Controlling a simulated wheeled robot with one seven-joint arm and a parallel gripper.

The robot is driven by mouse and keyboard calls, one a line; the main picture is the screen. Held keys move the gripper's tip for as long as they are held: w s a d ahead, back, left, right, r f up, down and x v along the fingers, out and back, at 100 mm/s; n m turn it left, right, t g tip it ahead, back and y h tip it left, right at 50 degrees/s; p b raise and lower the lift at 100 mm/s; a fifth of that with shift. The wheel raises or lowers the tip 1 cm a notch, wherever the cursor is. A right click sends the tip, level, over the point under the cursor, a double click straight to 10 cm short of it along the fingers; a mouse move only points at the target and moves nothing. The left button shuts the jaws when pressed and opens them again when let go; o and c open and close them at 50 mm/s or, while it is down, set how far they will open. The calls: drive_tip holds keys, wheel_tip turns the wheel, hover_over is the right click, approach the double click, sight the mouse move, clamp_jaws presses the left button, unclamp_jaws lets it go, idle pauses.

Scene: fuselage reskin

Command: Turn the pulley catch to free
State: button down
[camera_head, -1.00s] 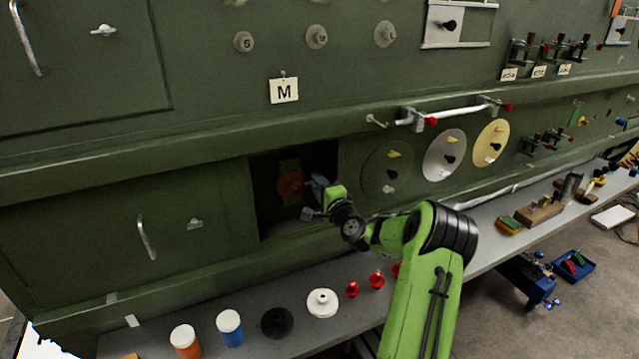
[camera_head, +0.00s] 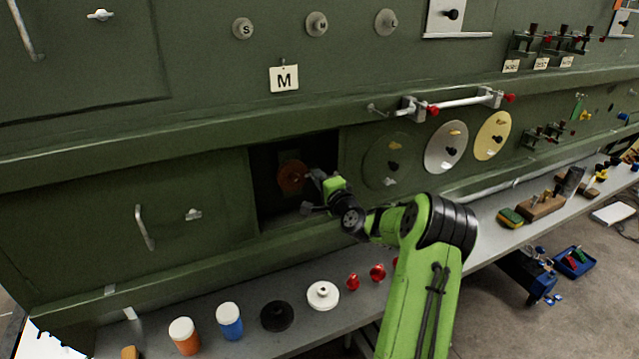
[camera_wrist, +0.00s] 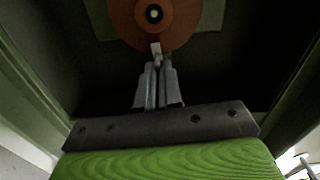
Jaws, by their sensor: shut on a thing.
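The pulley (camera_head: 291,177) is an orange-brown disc inside the dark square recess in the green panel. In the wrist view the pulley (camera_wrist: 180,25) has a dark hub with a pale centre. A small pale catch (camera_wrist: 156,48) shows at the pulley's lower edge. My gripper (camera_wrist: 157,66) is shut on the catch, its grey fingers close together and pointing at the pulley. In the head view my gripper (camera_head: 312,190) reaches into the recess from the right. The fingers hide part of the catch.
The recess walls (camera_wrist: 290,80) stand close on both sides of my gripper. Below the panel, a grey shelf (camera_head: 255,348) holds an orange jar (camera_head: 184,338), a blue jar (camera_head: 229,322), a black disc (camera_head: 277,316), a white disc (camera_head: 322,295) and red knobs. A sign marked M (camera_head: 284,79) hangs above.

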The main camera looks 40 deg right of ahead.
drive_tip(key=shift+n+b, duration=8.2)
drive_tip(key=shift+b, duration=2.3)
drive_tip(key=shift+n, duration=0.3)
drive_tip(key=c, duration=1.3)
unclamp_jaws()
drive_tip(key=shift+s, duration=0.1)
drive_tip(key=b+v, duration=0.2)
drive_tip(key=v, duration=1.3)
drive_tip(key=shift+s+b, duration=0.3)
